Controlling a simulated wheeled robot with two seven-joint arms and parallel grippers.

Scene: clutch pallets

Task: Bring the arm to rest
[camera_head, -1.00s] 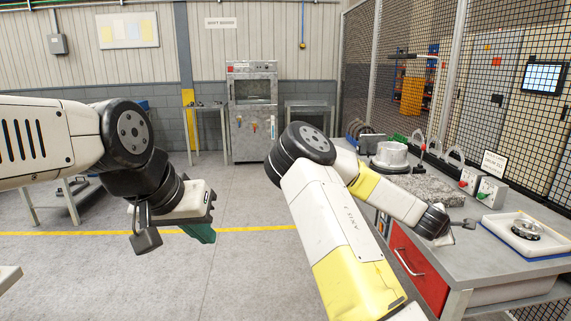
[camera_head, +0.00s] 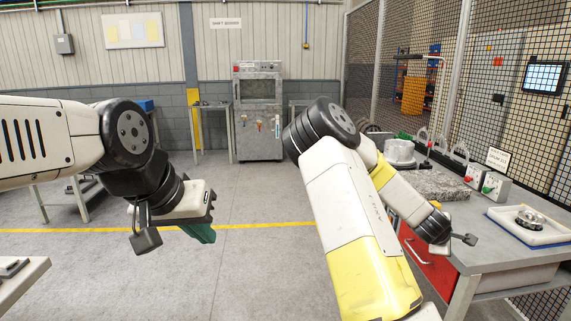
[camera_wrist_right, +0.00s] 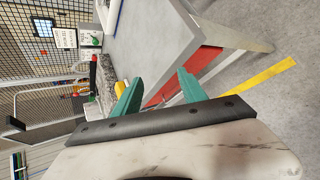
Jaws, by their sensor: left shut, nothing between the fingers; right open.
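My left arm comes in from the left in the head view, and its gripper (camera_head: 203,233) hangs over bare floor. Its green fingers are shut with nothing seen between them. My right arm (camera_head: 350,215) reaches forward and bends down towards the bench front. Its wrist is beside the bench's red drawer, and its fingers are hidden in the head view. In the right wrist view, the right gripper (camera_wrist_right: 157,90) has two green fingers spread apart with nothing between them. The bench edge and red drawer show beyond them.
The grey workbench (camera_head: 510,244) on the right carries a white tray (camera_head: 497,221) with a metal part, a stone slab (camera_head: 437,184) and small control boxes. A grey cabinet (camera_head: 258,135) stands at the back wall. The floor (camera_head: 255,270) between is clear.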

